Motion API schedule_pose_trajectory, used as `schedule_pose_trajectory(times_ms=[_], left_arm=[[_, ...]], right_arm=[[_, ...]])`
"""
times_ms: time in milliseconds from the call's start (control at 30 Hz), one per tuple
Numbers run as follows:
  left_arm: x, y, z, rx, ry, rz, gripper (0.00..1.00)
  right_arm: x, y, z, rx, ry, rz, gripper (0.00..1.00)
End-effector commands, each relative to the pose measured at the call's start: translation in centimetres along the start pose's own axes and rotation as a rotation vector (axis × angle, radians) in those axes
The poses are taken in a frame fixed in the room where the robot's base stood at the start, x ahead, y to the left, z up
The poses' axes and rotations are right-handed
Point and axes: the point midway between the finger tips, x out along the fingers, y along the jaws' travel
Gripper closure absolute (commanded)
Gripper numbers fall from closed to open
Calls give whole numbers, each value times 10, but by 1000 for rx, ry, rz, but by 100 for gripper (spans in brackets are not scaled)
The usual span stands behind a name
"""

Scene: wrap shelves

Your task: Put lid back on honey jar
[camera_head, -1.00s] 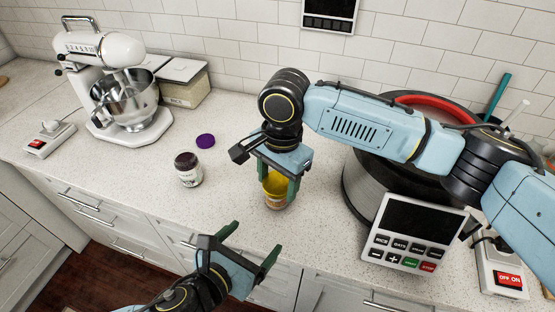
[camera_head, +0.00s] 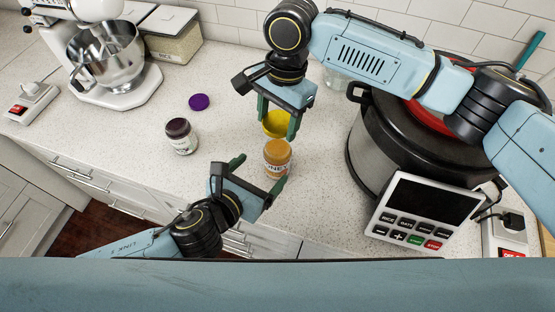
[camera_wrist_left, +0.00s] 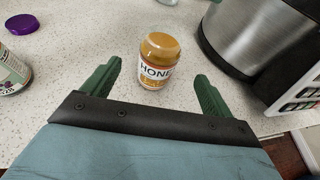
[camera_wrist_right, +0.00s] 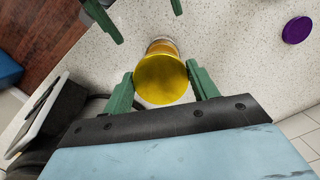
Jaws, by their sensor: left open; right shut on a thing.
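The honey jar (camera_head: 277,160) stands upright and uncovered on the counter, filled with amber honey. In the left wrist view the jar (camera_wrist_left: 158,62) stands ahead, between the finger lines. The yellow lid (camera_head: 276,124) is held between the fingers of my right gripper (camera_head: 277,122), above and behind the jar in the head view. In the right wrist view the lid (camera_wrist_right: 160,79) covers most of the jar below it; the gap between them is hard to judge. My left gripper (camera_head: 259,170) is open and empty, low in front of the jar with its fingers toward it.
A dark-topped jar (camera_head: 181,137) and a purple lid (camera_head: 199,102) lie to the left. A large cooker (camera_head: 400,135) with a control panel stands close on the right. The mixer (camera_head: 105,55) is far left. Counter between is clear.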

Motion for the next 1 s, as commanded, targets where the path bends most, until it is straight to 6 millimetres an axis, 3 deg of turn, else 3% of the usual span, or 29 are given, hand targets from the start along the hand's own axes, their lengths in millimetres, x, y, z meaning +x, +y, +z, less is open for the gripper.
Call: schedule_pose_trajectory(times_ms=[300, 500, 967, 1000], left_arm=[[61, 0, 1, 0, -1, 2, 14], [84, 0, 0, 1, 0, 1, 14], [91, 0, 0, 0, 0, 0, 14], [91, 0, 0, 0, 0, 0, 19]], right_arm=[[0, 0, 0, 0, 0, 0, 62], [0, 0, 0, 0, 0, 0, 62], [0, 0, 0, 0, 0, 0, 62], [0, 0, 0, 0, 0, 0, 62]])
